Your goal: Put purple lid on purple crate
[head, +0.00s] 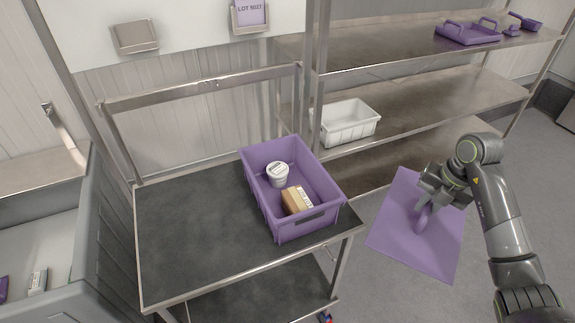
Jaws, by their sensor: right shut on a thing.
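The purple crate (292,228) stands open on the dark-topped metal cart. Inside it are a white tub (278,175) and a brown box (296,200) with a white label. The purple lid (397,238) is a flat purple panel to the right of the crate and apart from it. My right gripper (423,215) is shut on the lid's upright handle, which the fingers partly hide. The lid appears held clear of the cart, over the grey floor. My left gripper is not in view.
The cart top (190,240) is bare left of the crate. A metal shelf rack (420,105) behind holds a white crate (349,122) and a purple handled tray (468,33). A grey bin (75,235) stands at the left. A cart rail (200,88) rises behind.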

